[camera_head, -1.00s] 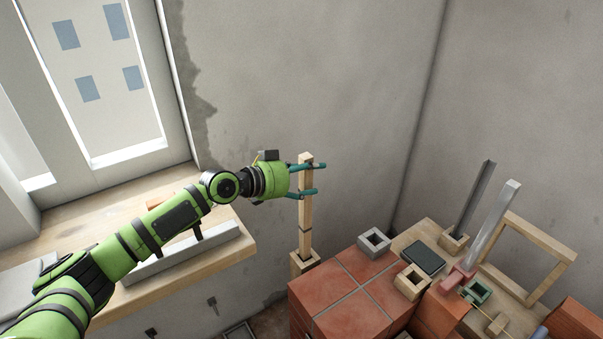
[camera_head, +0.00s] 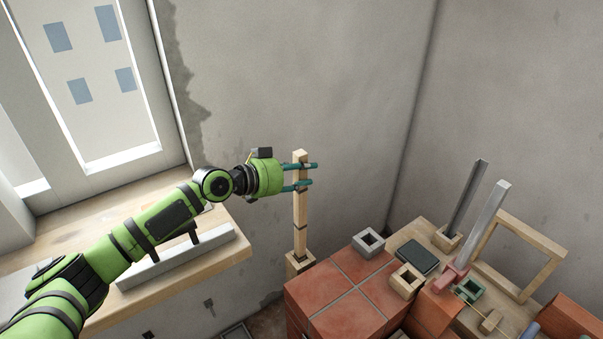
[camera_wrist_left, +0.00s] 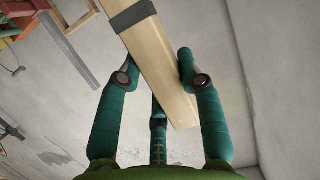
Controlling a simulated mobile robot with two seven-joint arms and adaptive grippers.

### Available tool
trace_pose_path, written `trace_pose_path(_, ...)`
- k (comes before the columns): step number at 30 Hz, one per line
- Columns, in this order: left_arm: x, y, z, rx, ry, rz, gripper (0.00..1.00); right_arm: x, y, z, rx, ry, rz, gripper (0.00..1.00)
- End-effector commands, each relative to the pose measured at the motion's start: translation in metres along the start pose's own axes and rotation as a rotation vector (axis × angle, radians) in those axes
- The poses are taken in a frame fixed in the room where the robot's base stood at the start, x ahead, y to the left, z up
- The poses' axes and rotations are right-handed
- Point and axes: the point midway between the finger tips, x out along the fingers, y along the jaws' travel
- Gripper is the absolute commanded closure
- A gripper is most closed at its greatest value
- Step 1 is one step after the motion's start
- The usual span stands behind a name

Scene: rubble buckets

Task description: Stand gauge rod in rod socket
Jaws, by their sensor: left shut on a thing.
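The gauge rod is a pale wooden square bar (camera_head: 300,215), upright in the head view. My left gripper (camera_head: 300,174) is shut on its upper part, coming from the left. In the left wrist view the rod (camera_wrist_left: 152,62) runs between the teal fingers (camera_wrist_left: 155,78) and bears a grey band. The rod's lower end meets a square wooden socket (camera_head: 299,264) beside the brick stack. I cannot tell how deep it sits in the socket. My right gripper is not in view.
A red brick stack (camera_head: 345,290) stands right of the rod. Its top holds a grey square ring (camera_head: 369,240) and a wooden one (camera_head: 407,280). A wooden sill (camera_head: 225,255) is at left. Two metal bars and a wooden frame (camera_head: 550,262) stand at right.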

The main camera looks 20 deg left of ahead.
Motion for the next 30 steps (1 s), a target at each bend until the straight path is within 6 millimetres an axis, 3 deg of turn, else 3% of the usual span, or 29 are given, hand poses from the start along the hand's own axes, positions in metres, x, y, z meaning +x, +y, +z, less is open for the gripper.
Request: trace_pose_path(30,-0.019,0.0,-0.062,0.001,0.002,-0.001,1.0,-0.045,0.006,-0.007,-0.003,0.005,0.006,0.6)
